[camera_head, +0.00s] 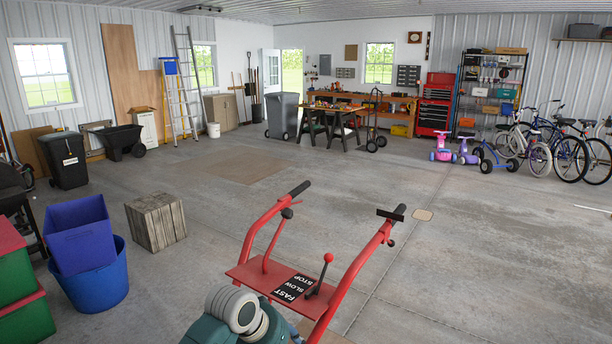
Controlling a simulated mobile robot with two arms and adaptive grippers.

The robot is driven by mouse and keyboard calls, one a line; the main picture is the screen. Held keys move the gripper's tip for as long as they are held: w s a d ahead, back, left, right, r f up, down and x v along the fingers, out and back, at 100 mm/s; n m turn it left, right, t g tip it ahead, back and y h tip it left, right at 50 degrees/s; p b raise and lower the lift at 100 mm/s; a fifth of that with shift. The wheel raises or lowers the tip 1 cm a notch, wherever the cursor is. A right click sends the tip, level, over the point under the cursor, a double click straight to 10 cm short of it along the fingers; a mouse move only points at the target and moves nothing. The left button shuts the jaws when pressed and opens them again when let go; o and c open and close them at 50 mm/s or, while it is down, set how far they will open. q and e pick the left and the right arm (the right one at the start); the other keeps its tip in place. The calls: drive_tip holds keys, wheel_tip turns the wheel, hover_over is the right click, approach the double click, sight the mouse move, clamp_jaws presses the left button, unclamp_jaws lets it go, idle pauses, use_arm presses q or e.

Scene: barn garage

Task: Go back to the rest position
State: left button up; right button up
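Neither of my grippers shows in the head view, and no part of my arms can be made out for sure. In front of me at the bottom centre stands a machine with a red handle frame (258,232) and dark grips. A black plate (294,288) marked FAST, SLOW and STOP lies on its red panel, beside a lever with a red knob (328,257). A teal and grey engine-like part (240,312) shows at the bottom edge, cut off below.
A wooden crate (156,221), a blue tub (98,290) and green bins (22,310) stand at left. A work table (334,110) and bikes (570,155) are at the back and right. The concrete floor (470,240) is largely clear in the middle and right.

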use_arm(q)
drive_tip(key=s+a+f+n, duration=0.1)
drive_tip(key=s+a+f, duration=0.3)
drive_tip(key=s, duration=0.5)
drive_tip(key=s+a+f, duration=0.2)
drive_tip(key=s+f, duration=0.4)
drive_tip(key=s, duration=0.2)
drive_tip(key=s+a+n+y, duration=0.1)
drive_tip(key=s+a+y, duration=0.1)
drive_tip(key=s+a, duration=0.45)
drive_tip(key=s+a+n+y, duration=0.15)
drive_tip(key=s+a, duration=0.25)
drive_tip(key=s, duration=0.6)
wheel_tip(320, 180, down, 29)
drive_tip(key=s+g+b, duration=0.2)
drive_tip(key=b, duration=0.3)
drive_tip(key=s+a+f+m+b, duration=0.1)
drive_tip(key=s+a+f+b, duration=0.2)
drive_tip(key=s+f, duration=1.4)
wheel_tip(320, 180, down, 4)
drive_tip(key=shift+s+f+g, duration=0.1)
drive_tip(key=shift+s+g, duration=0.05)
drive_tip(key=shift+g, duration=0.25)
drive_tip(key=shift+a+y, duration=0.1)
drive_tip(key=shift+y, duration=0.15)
